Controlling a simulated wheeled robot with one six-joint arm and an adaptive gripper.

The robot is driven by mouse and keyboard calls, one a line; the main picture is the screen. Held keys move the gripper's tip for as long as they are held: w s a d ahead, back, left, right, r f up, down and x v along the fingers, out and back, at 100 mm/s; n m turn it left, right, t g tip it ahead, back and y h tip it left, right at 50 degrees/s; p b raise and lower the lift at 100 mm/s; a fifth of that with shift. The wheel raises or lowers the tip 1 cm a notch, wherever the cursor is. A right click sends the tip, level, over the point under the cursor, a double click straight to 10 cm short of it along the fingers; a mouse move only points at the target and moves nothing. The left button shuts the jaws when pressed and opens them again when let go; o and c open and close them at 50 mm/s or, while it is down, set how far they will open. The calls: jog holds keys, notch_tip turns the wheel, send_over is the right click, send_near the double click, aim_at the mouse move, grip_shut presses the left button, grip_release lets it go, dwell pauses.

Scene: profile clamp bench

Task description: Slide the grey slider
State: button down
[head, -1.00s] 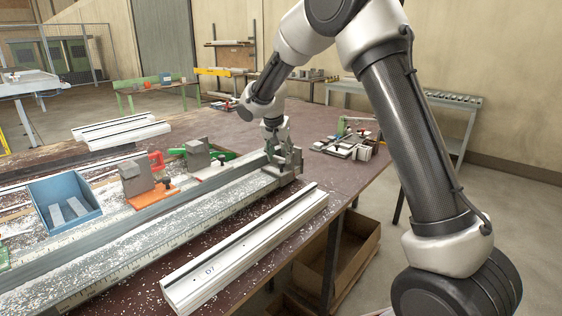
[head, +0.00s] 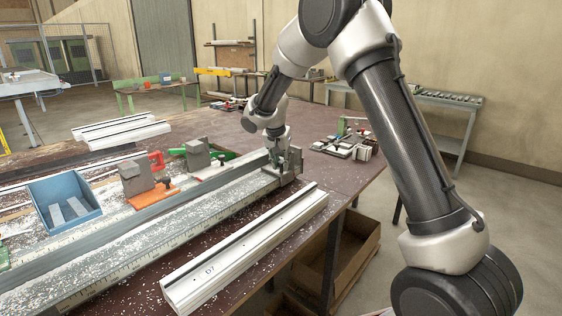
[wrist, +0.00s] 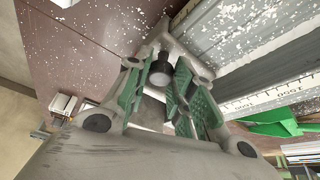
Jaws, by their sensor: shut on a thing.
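The grey slider (head: 289,180) sits at the right end of the long grey rail with the scale. My gripper (head: 282,160) is down on it, and the fingers hide part of it in the head view. In the wrist view, the slider's grey body (wrist: 178,42) shows beyond the fingers, next to the rail. A dark round knob (wrist: 161,72) on it lies between the green finger pads. My gripper (wrist: 160,98) is shut on the slider, it seems at this knob. The exact contact is hard to see.
The rail (head: 150,235) is covered in white chips. An orange-based clamp (head: 135,178) and a green-based clamp (head: 197,157) stand behind it. A blue tray (head: 62,202) is at the left. A white profile (head: 245,248) lies in front. Small parts (head: 345,147) lie at the right.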

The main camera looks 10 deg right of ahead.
jog(key=shift+a, duration=0.1)
jog(key=s+a, duration=1.2)
jog(key=a, duration=0.4)
jog(key=s+a, duration=1.2)
jog(key=a, duration=0.5)
jog(key=s+a, duration=1.2)
jog(key=a, duration=0.5)
jog(key=shift+s+a, duration=0.25)
jog(key=shift+s, duration=0.15)
jog(key=c, duration=1.2)
grip_release()
jog(key=shift+c, duration=0.2)
jog(key=v, duration=1.2)
